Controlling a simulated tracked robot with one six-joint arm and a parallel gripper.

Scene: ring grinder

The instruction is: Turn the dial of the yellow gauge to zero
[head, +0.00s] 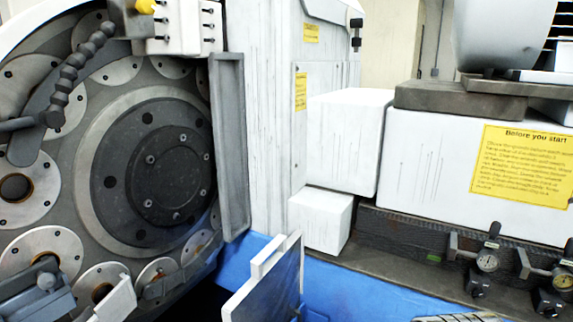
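Two small dial gauges stand at the lower right, on the ledge below the white machine block. The left gauge (487,262) has a round pale face and a dark handle above it. The right gauge (562,281) is close to the picture's right edge. Neither shows a clear yellow body, and the dial readings are too small to make out. A small yellow part (146,6) sits at the top left on a white block; I cannot tell what it is. My gripper is not in view.
A large grinder wheel plate (110,95) with round discs fills the left. White boxes (345,140) stand in the middle, and a yellow notice (520,165) is on the right block. An upright panel (265,285) stands at the bottom centre, beside the blue base (350,295).

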